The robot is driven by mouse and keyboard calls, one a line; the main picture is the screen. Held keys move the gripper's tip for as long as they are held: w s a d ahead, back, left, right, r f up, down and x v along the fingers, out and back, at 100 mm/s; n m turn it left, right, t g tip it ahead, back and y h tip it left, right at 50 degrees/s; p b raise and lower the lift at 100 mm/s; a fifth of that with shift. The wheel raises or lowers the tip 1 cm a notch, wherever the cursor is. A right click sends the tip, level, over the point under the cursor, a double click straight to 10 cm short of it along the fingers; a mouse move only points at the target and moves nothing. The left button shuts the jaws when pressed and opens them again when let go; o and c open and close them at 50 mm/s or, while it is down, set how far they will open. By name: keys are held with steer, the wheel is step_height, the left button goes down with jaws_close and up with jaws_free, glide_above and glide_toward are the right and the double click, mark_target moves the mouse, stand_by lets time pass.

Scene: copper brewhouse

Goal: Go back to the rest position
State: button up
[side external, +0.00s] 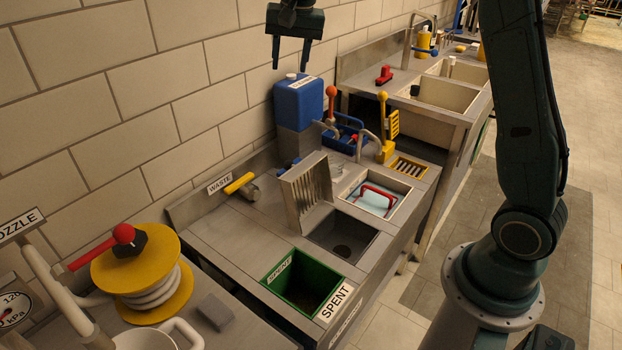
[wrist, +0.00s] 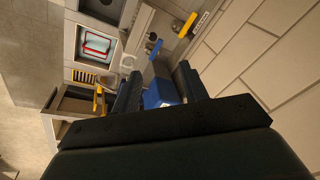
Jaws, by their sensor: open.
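My gripper (side external: 290,52) hangs high near the tiled wall at the top of the side external view, its two fingers apart with nothing between them. It is above the blue canister (side external: 299,102), well clear of it. In the wrist view my gripper (wrist: 158,85) has its dark fingers spread, and the blue canister (wrist: 160,92) shows beyond and between them, not held. My arm rises at the right of the side external view.
The steel counter holds a green spent bin (side external: 301,283), a slatted metal rack (side external: 306,190), a basin with a red handle (side external: 377,194) and a yellow-handled tool (side external: 240,183). A yellow hose reel (side external: 140,262) stands front left. Air around my gripper is free.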

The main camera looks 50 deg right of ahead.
steer(key=s+a+r+n, duration=0.3)
steer(key=s+r, duration=0.1)
steer(key=s, duration=0.6)
steer(key=s+a+f+n+t, duration=0.1)
steer(key=s+f+n, duration=0.1)
steer(key=s, duration=0.5)
steer(key=s+a+f+n+t, duration=0.1)
steer(key=s+a+f+n, duration=0.1)
steer(key=s, duration=0.6)
steer(key=s+a+f+n+t, duration=0.1)
steer(key=s+a+f+n, duration=0.1)
steer(key=s, duration=0.6)
steer(key=shift+s+f+n, duration=0.15)
steer(key=shift+f+n, duration=0.2)
steer(key=shift+n, duration=0.05)
steer(key=shift+c, duration=0.2)
